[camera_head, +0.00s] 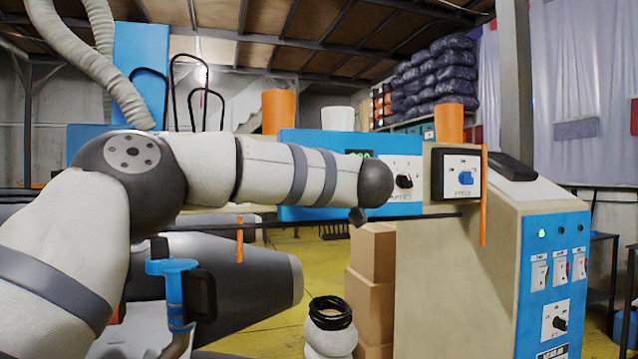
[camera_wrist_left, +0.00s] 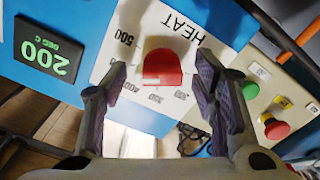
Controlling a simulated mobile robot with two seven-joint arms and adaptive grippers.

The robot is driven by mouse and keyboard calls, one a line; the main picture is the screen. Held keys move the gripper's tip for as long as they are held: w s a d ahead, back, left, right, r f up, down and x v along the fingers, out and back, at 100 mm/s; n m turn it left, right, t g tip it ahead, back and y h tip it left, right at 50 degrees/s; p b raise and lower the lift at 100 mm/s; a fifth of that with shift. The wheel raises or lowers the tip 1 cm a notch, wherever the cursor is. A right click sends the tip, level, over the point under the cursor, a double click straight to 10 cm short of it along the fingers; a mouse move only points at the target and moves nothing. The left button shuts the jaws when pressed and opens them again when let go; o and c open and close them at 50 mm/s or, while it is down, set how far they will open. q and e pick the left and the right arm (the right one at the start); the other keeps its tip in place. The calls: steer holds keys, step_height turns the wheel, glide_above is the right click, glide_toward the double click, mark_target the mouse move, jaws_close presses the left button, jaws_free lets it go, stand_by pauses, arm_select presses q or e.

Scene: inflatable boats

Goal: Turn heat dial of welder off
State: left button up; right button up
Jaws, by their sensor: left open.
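The heat dial (camera_wrist_left: 163,64) is a red knob on a white plate (camera_wrist_left: 212,52) marked HEAT, upside down in the left wrist view. Numbers ring it; 500 is readable, others are small. A pale mark shows at the knob's lower edge; its exact setting is unclear. My left gripper (camera_wrist_left: 161,70) is open, with one finger on each side of the dial; contact is unclear. In the head view, my left arm hides the dial and most of the gripper. The blue welder panel (camera_head: 300,140) shows behind my arm. My right gripper is not visible.
A black SPEED knob (camera_head: 404,181) and a blue PRESS knob (camera_head: 465,178) sit right of my arm. A green button (camera_wrist_left: 250,90) and a red button (camera_wrist_left: 275,127) appear right of the fingers. Boxes (camera_head: 372,252) stand below. An orange strip (camera_head: 484,195) hangs nearby.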

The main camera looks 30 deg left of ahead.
arm_select(q)
steer(key=shift+w+a, duration=0.1)
steer(key=shift+a, duration=0.05)
steer(key=c, duration=1.2)
steer(key=shift+o, duration=0.2)
